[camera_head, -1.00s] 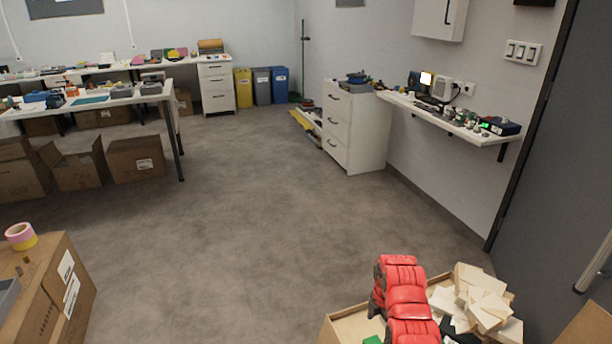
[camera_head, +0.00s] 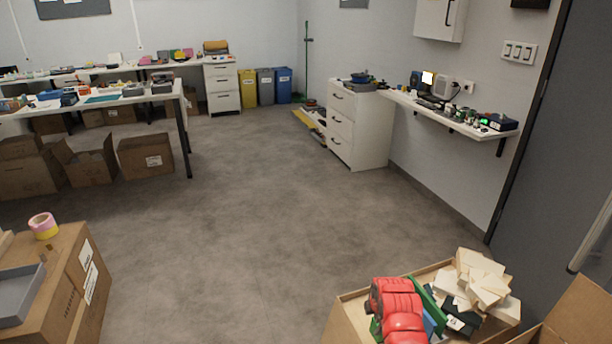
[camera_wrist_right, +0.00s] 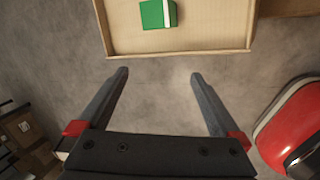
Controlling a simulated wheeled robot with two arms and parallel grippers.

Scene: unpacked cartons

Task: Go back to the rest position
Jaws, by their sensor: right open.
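My right gripper (camera_wrist_right: 158,75) is open in the right wrist view, with nothing between its two dark fingers. Bare floor shows between and below them. An open carton (camera_wrist_right: 190,45) lies just beyond the fingertips, with a green box with a white stripe (camera_wrist_right: 157,13) inside. In the head view my red right arm (camera_head: 398,308) is at the bottom, in front of the open carton (camera_head: 345,310), and hides part of it. The right gripper's fingers cannot be made out there. My left gripper is in neither view.
Pale blocks (camera_head: 482,280) are piled in the carton at right. Another carton (camera_head: 85,285) at lower left bears a tape roll (camera_head: 43,226) and a grey tray (camera_head: 18,293). A dark door (camera_head: 565,150) stands at right. The middle floor (camera_head: 240,220) is clear.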

